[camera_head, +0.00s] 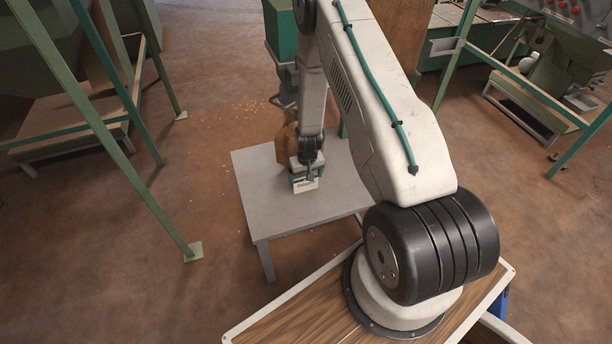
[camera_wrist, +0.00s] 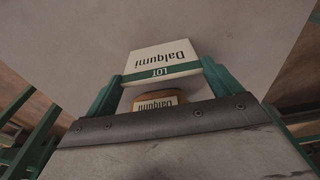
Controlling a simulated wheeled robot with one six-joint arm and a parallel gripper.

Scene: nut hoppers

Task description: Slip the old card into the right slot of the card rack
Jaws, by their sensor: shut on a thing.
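A white card (camera_wrist: 160,58) with a green band, the word "Dalqumi" and the letters "LOT" shows upside down in the wrist view. My gripper (camera_wrist: 163,72) is shut on it, with a green finger at each side. In the head view my gripper (camera_head: 306,176) points down over the grey table (camera_head: 262,205), and the card (camera_head: 305,186) shows pale at its tip. I cannot tell whether the card touches the table. A smaller "Dalqumi" label on something brown (camera_wrist: 157,102) shows below the card, partly hidden. I cannot make out the card rack or its slots.
A green hopper (camera_head: 281,40) stands beyond. Green machine legs (camera_head: 130,150) rise at the left. The left and front of the tabletop look clear.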

